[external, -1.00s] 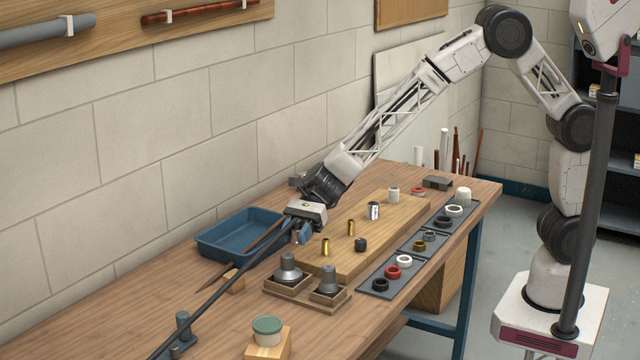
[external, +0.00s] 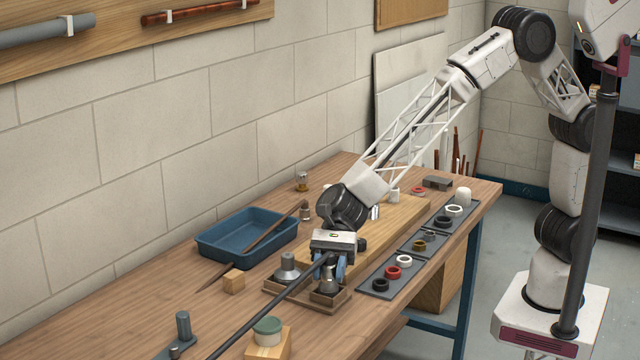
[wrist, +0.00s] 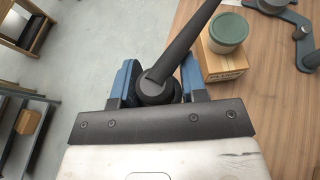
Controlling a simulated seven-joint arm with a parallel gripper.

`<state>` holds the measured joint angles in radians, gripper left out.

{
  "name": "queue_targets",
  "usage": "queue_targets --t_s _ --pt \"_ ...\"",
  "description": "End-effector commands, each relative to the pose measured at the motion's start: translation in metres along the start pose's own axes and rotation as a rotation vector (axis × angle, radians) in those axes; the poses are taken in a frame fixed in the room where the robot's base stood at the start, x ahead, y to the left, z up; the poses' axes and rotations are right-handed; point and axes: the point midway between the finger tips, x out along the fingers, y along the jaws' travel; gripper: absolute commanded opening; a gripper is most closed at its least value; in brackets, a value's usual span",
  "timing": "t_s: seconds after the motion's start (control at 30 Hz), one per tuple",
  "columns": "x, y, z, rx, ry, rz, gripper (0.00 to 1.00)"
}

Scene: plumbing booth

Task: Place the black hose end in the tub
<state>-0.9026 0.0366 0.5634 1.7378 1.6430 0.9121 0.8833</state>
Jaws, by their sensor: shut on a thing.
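The black hose (external: 262,313) runs from the lower left of the external view up to my gripper (external: 332,268). My gripper is shut on the hose end (wrist: 157,90), which sits between its blue fingers in the wrist view. The gripper is above or close to the right part of a low wooden holder with grey fittings; the exact height cannot be told. The blue tub (external: 268,254) stands on the bench to the left of and behind the gripper, apart from it. A long thin rod with a brown end lies across the tub.
The wooden holder (external: 290,298) carries grey metal fittings (external: 287,268). A wooden block with a green-lidded jar (external: 267,330) stands in front. Dark trays with rings (external: 381,284) lie to the right, near the bench edge. A wooden board with small fittings lies behind the gripper.

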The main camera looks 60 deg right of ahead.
Motion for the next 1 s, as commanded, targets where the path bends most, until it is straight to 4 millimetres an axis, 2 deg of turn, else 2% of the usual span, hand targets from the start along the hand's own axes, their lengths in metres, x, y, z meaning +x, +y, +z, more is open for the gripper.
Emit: queue_targets --t_s 0.2,0.6,0.77,1.0 --pt "0.012 0.011 0.007 -0.007 -0.001 0.016 0.16" --pt "0.012 0.011 0.008 -0.007 -0.001 0.017 0.16" --pt "0.016 0.007 0.009 -0.008 -0.001 0.017 0.16" --pt "0.032 -0.012 0.012 -0.008 -0.001 0.017 0.16"
